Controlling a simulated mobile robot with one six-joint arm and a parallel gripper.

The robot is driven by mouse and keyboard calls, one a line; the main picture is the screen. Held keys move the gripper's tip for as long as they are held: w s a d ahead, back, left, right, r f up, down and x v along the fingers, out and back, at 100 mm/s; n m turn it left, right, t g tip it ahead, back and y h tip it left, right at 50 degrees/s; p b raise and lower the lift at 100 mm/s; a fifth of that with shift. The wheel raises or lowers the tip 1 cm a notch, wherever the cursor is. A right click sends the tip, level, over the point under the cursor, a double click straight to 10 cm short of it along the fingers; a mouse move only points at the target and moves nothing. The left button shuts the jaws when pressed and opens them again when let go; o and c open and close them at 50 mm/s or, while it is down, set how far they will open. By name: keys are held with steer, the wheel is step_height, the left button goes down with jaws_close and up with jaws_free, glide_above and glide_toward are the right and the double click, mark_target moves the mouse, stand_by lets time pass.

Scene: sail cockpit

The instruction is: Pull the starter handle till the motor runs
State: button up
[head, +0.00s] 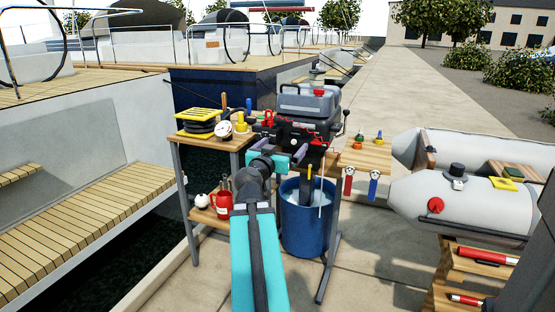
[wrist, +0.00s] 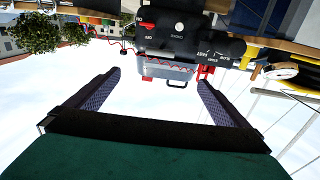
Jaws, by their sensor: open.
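A blue water bucket (head: 305,235) stands under the motor. Coiled hose (head: 200,122) and a gauge (head: 223,129) lie on the bench's left. A grey inflatable boat (head: 450,205) lies right; the dock's edge is left.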

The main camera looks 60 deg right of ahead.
steer(key=shift+s+a+f+b, duration=0.1)
steer(key=shift+a+b, duration=0.45)
steer(key=shift+b, duration=1.1)
steer(key=shift+s+a+f+b, duration=0.1)
steer(key=shift+a+b, duration=0.4)
steer(key=shift+b, duration=1.15)
steer(key=a+b, duration=0.2)
steer(key=b, duration=0.1)
steer(key=shift+s+a+r, duration=0.1)
steer(key=shift+s+a, duration=0.05)
steer(key=shift+a, duration=0.2)
steer(key=shift+r, duration=0.1)
